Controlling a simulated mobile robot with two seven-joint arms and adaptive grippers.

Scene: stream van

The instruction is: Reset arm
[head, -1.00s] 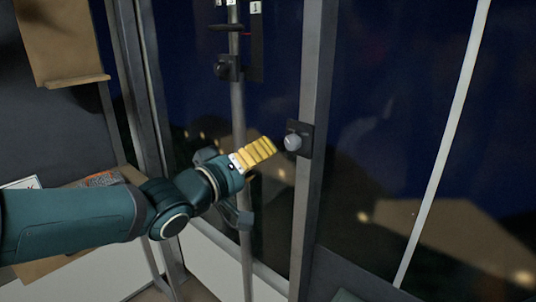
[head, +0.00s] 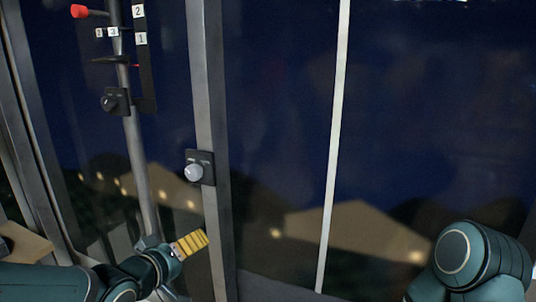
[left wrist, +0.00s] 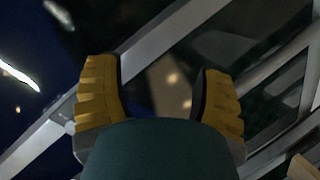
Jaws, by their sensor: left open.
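My left gripper (head: 192,243) has yellow ribbed fingers and shows at the lower left of the head view, just left of the grey window post. In the left wrist view its two yellow fingers (left wrist: 160,98) stand apart with nothing between them. My right arm (head: 470,262) shows as a teal link at the lower right of the head view. Its gripper is out of the picture.
A knob on a dark plate (head: 195,172) sits on the grey post (head: 207,110), above my left gripper. A pole (head: 140,170) carries another knob (head: 113,101), a red-tipped lever (head: 80,11) and numbered labels. Dark window panes (head: 275,120) fill the middle.

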